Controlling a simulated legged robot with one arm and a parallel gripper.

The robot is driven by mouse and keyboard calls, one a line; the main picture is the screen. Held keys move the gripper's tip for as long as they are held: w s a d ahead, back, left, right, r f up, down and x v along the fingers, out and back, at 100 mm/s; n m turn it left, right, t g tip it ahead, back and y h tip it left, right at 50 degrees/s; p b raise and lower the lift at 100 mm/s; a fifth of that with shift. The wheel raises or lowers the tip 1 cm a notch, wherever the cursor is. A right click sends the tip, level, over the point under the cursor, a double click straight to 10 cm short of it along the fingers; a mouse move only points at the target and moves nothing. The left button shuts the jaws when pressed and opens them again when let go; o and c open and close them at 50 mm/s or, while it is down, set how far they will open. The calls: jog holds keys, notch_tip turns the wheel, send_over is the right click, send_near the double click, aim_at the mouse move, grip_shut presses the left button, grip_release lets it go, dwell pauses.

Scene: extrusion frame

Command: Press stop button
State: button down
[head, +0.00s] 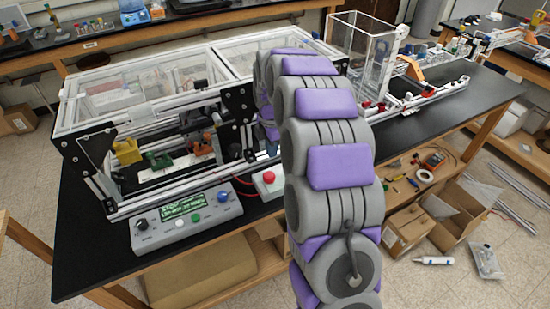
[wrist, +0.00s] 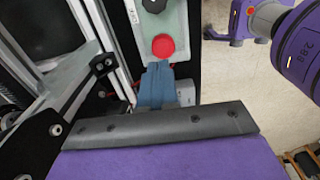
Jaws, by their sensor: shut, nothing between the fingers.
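The red stop button (head: 269,177) sits on a small pale box (head: 262,190) at the front of the black table, just left of my arm in the head view. In the wrist view the red button (wrist: 163,46) is round and uncovered on its pale box (wrist: 175,18). My gripper (wrist: 157,68) shows there as blue-grey fingers, shut and empty. Its tip appears just below the button in the picture; I cannot tell whether they touch.
The extrusion frame (head: 107,201) with clear panels rises behind both. A clear tall container (head: 358,55) stands on the table to the right. Cardboard boxes (head: 408,228) lie below.

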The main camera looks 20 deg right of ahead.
jog(key=shift+r, duration=2.7)
jog(key=s+a+r+m, duration=0.4)
jog(key=s+a+m, duration=0.1)
jog(key=s+a, duration=0.5)
jog(key=s+a+f+m+g, duration=0.1)
jog(key=s+m, duration=0.5)
jog(key=s, duration=0.9)
jog(key=s+a+f+m+g, duration=0.1)
jog(key=s+a+m, duration=0.2)
jog(key=s+m, duration=0.4)
jog(key=s, duration=0.8)
jog(key=shift+a+f+p, duration=0.25)
jog(key=shift+f+p, duration=0.1)
jog(key=shift+p, duration=0.05)
jog(key=shift+a, duration=0.15)
